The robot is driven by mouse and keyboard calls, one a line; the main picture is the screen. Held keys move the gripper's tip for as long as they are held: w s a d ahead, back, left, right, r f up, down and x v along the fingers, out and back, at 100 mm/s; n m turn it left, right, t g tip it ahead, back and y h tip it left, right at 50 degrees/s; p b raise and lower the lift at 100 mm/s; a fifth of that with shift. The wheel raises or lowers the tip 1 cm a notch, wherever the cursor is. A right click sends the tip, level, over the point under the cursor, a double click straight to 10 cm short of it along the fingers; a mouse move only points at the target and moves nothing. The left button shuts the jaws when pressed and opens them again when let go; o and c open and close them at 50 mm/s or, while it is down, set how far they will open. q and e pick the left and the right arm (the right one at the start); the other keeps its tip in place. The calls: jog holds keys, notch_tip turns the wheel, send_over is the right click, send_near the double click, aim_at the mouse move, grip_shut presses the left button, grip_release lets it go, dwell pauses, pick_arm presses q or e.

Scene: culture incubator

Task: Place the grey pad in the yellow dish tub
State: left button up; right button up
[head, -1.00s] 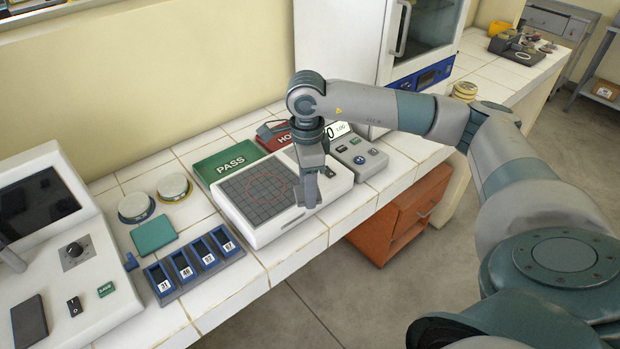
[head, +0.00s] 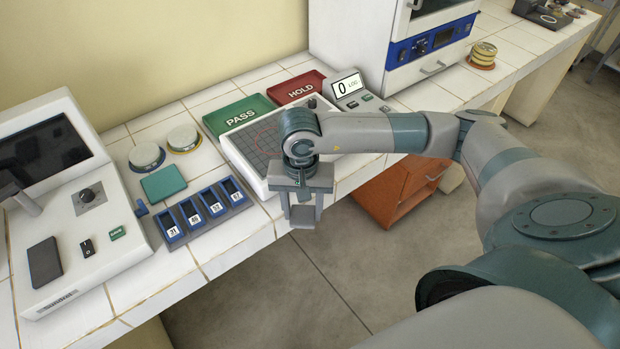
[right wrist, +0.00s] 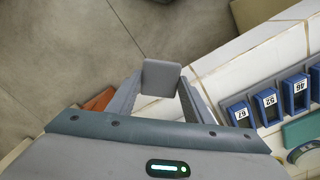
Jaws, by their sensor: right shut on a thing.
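My right gripper (head: 302,212) points down just off the front edge of the bench, beside the white counter with the dark grid (head: 262,150). It is shut on a small flat grey pad (right wrist: 161,76), which shows between the fingertips in the right wrist view. The pad hangs over the floor, clear of the bench top. In the head view the pad is partly covered by the fingers. I see no yellow dish tub in either view. My left gripper is out of view.
A blue-slotted rack (head: 208,215), a teal pad (head: 163,183) and two round dishes (head: 183,138) stand left of the counter. Green PASS (head: 240,117) and red HOLD (head: 300,90) trays lie behind it. Yellow-banded stacked dishes (head: 483,54) stand by the incubator (head: 430,45). An orange cabinet (head: 395,195) is below.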

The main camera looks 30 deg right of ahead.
jog(key=s+a+f+n, duration=0.3)
jog(key=s+a+n, duration=0.1)
jog(key=n, duration=0.3)
jog(key=shift+s+a+f, duration=0.15)
jog(key=shift+a+f, duration=0.05)
jog(key=shift+a, duration=0.15)
jog(key=shift+d, duration=0.1)
